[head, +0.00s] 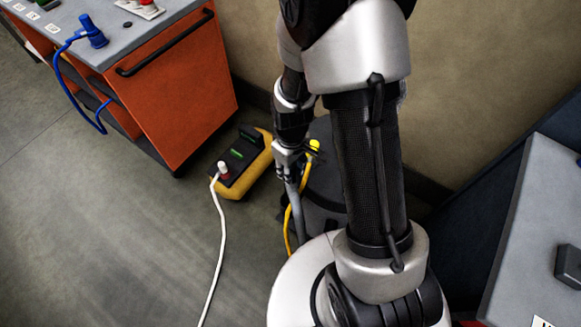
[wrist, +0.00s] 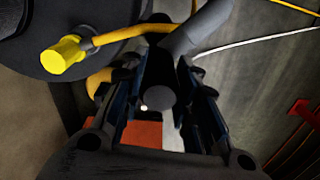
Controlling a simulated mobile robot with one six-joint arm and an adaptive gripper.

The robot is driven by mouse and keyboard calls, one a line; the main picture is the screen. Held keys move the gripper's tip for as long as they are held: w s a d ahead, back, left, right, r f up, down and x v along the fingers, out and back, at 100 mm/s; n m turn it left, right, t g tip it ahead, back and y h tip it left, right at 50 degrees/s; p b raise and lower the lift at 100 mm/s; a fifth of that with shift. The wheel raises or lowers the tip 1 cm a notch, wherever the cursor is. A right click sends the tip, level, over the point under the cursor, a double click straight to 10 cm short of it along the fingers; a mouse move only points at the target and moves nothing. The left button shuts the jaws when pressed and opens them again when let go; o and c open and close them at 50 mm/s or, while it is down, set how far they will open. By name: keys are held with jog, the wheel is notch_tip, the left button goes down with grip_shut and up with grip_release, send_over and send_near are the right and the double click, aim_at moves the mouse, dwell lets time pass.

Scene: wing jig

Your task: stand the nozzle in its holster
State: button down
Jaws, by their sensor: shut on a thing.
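My gripper (head: 288,160) points down beside a dark rounded machine body (head: 322,190) on the floor. It is shut on a grey tube-like nozzle (head: 295,208), which hangs down from the fingers, slightly tilted. In the wrist view the fingers (wrist: 170,85) close around the nozzle (wrist: 203,28), whose round dark end faces the camera. A yellow plug-like piece (wrist: 62,56) with a yellow cord sits on the dark body, to the left of the fingers. I cannot make out the holster for certain; my arm hides part of the machine.
A yellow and black power box (head: 243,160) with a white cable stands on the floor to the left. An orange cabinet (head: 185,85) with a grey top is at upper left. A grey bench (head: 545,200) is at right. The floor at lower left is mostly clear.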

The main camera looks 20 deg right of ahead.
jog(key=shift+f, duration=0.75)
jog(key=c, duration=1.2)
grip_release()
notch_tip(320, 180, up, 12)
